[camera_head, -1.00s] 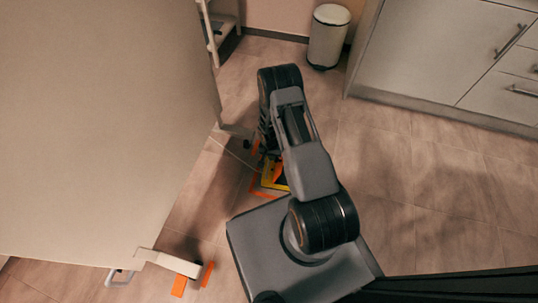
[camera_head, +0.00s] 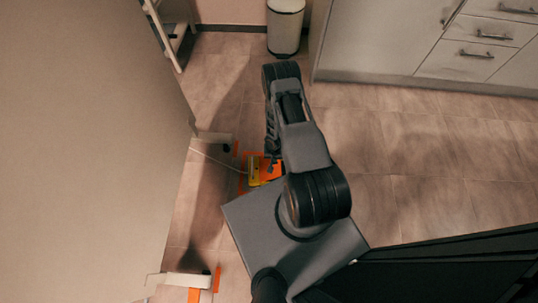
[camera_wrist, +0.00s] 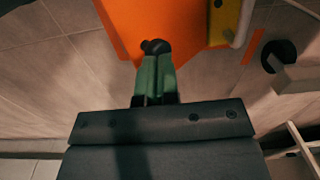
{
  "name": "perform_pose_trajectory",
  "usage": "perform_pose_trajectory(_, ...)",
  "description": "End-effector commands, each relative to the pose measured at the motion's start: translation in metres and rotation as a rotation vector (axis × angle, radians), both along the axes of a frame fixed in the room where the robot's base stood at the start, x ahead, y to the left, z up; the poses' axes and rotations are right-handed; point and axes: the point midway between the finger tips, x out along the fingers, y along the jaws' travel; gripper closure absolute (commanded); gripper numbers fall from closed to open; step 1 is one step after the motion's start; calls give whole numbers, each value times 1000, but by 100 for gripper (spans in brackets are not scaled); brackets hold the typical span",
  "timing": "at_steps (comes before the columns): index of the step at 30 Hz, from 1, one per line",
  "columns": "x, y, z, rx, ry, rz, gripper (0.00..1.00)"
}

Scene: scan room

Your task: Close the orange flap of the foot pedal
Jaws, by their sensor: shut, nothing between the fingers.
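The foot pedal shows yellow (camera_head: 253,171) with its orange flap (camera_head: 268,172) beside my arm in the head view. In the wrist view the flap (camera_wrist: 165,18) is a broad orange plate at the top, with a yellow part (camera_wrist: 224,24) of the pedal to its right. My gripper (camera_wrist: 156,50) is shut and empty, its tips overlapping the near edge of the flap in that view. Whether they touch it, and the flap's exact angle, I cannot tell. My arm partly hides the pedal in the head view.
A large pale panel (camera_head: 80,130) stands at left, with white feet (camera_head: 213,137) on the floor. A thin pale cable (camera_head: 218,161) runs to the pedal. A bin (camera_head: 285,28) and cabinets (camera_head: 385,40) stand at the back. Floor at right is clear.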

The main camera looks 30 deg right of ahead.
Motion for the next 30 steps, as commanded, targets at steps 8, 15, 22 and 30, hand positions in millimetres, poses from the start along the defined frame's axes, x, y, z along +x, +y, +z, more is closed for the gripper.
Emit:
perform_pose_trajectory(8, -10, -26, -30, 1, 4, 0, 100)
perform_pose_trajectory(15, -19, -47, -51, 0, 3, -9, 100)
perform_pose_trajectory(22, -23, -55, -67, 0, 2, -6, 100)
perform_pose_trajectory(30, -24, -59, -77, 0, 2, -3, 100)
